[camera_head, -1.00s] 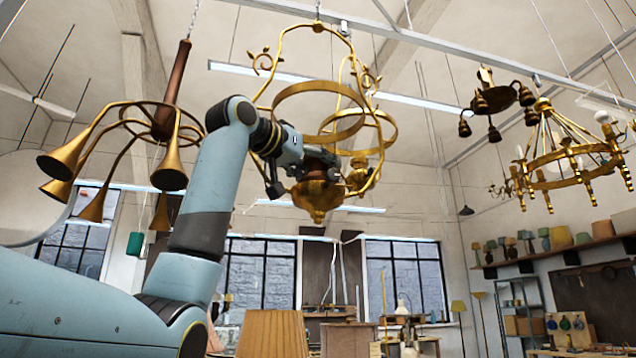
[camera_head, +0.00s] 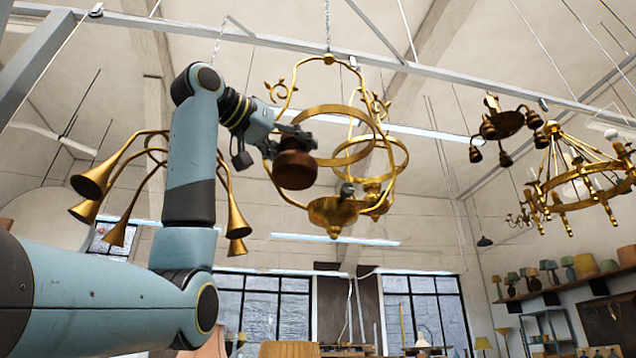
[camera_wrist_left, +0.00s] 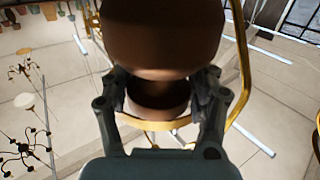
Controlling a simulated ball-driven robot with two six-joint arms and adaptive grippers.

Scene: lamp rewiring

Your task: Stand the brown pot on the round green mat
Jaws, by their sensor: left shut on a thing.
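The brown pot (camera_head: 295,170) is rounded and hangs at my left gripper (camera_head: 297,138), high up in front of the brass chandelier. In the left wrist view the pot (camera_wrist_left: 165,35) fills the top middle, between the two fingers of the left gripper (camera_wrist_left: 163,88), which is shut on it. Its lower part shows between the fingers too. No round green mat shows in either view. My right gripper is out of view.
The brass chandelier (camera_head: 333,210) with wide rings hangs right behind and beside the pot, close to the gripper. Another brass chandelier (camera_head: 92,180) hangs behind my left arm. More chandeliers (camera_head: 590,185) and a shelf of lampshades (camera_head: 585,268) are at the right.

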